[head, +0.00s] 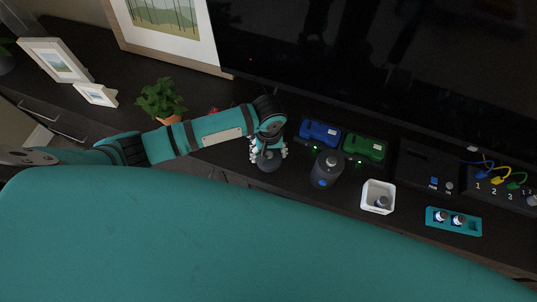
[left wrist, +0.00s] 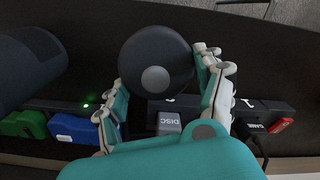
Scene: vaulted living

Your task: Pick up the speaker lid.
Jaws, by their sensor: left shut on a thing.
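The speaker lid (head: 268,163) is a dark round disc; in the left wrist view (left wrist: 150,50) it shows a grey circle at its centre. My left gripper (head: 268,153) is shut on it, with a finger on either side of the disc. How far the lid is above the dark cabinet top cannot be told. The speaker (head: 327,167) is a dark upright cylinder with a blue mark, just right of the gripper in the head view. It also shows at the left of the left wrist view (left wrist: 28,65). My right gripper is not in view.
Blue (head: 320,133) and green (head: 364,148) boxes stand behind the speaker. A white open bin (head: 378,196) and a teal tray (head: 468,226) stand to the right. A potted plant (head: 161,99) and picture frames are at left. A large dark screen (head: 370,60) rises behind.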

